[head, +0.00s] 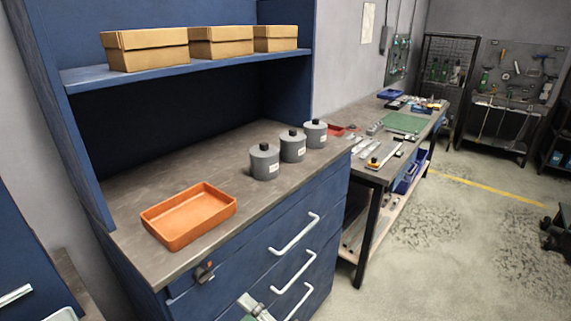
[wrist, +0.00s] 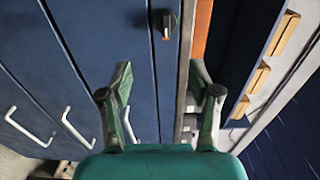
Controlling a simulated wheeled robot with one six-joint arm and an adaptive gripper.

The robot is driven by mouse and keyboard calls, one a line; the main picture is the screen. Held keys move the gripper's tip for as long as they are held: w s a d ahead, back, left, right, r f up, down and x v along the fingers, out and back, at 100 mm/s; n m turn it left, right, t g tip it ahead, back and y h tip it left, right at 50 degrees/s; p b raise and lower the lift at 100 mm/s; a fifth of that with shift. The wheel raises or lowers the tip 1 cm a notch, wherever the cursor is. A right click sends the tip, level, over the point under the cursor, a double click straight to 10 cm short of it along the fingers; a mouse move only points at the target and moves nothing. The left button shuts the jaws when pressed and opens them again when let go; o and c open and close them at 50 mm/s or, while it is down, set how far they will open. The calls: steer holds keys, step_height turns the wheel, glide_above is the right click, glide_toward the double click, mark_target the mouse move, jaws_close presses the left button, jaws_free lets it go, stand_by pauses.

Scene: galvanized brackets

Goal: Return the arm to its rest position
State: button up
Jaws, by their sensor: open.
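My gripper (wrist: 159,66) is open in the wrist view, with its two green fingers spread and nothing between them. It faces the front of the blue drawer cabinet (wrist: 90,45), near the dark knob (wrist: 165,22), apparently without touching. In the head view, a small grey and green part of my arm or gripper shows at the bottom edge, in front of the lower drawers; the rest of the arm is out of frame.
An orange tray (head: 190,238) and three grey canisters (head: 264,161) stand on the cabinet top. White drawer handles (head: 293,234) stick out from its front. Cardboard boxes (head: 146,50) sit on the shelf above. A workbench (head: 372,180) stands behind; floor (head: 450,270) at right is largely clear.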

steer(key=s+d+f+n+t+h, duration=0.1)
steer(key=s+d+f+t+h, duration=0.1)
steer(key=s+d+f+h, duration=0.6)
steer(key=s+d+f+t+h, duration=0.25)
steer(key=s+d+f, duration=0.45)
steer(key=s+d, duration=0.5)
steer(key=s+d+r+n+h, duration=0.2)
steer(key=s+d+n, duration=0.1)
steer(key=s, duration=0.4)
steer(key=s+d+r+n+h, duration=0.1)
steer(key=s+d+r+n, duration=0.2)
steer(key=s, duration=0.5)
steer(key=shift+s+d+r+h, duration=0.15)
steer(key=shift+d+r+h, duration=0.2)
steer(key=shift+d, duration=0.4)
steer(key=shift+g, duration=0.25)
